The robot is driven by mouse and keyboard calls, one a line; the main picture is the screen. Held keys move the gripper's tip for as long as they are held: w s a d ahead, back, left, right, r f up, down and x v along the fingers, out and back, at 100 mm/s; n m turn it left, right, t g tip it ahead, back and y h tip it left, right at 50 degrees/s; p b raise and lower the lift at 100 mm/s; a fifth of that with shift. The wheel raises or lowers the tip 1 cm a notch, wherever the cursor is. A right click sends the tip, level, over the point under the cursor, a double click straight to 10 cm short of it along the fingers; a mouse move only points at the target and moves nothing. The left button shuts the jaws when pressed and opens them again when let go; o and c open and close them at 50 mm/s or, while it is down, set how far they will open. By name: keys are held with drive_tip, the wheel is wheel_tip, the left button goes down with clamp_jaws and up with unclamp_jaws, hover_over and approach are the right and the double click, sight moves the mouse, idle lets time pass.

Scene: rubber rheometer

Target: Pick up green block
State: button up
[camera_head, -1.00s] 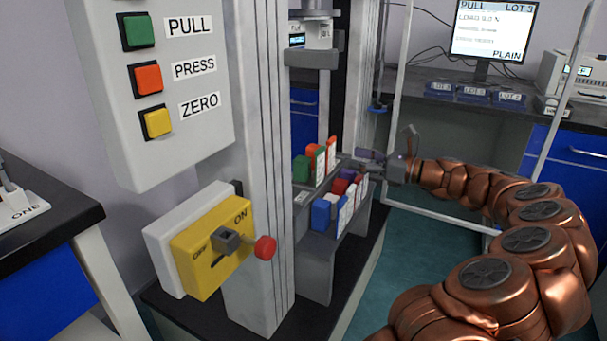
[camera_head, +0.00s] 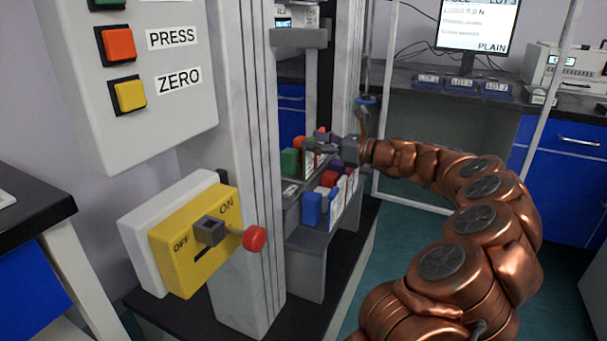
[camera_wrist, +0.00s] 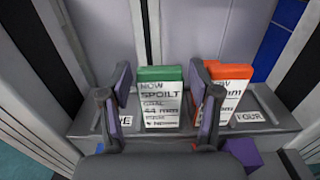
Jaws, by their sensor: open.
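The green block (camera_head: 290,162) stands upright on the upper step of the grey rack (camera_head: 311,251), at its left end. In the wrist view the green block (camera_wrist: 159,74) has a white label on its front reading NOW SPOILT. My gripper (camera_head: 318,146) is open, reaching in from the right over the upper step. In the wrist view my gripper (camera_wrist: 160,82) has one finger on each side of the green block in the picture. The fingers appear nearer the camera than the block; I cannot tell any contact.
An orange block (camera_wrist: 230,71) stands right of the green one, partly behind the right finger. A purple block (camera_wrist: 246,154) shows low in the wrist view. A grey machine column (camera_head: 240,170) rises left of the rack.

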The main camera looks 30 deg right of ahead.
clamp_jaws()
idle(0.5)
drive_tip(key=shift+r, duration=0.1)
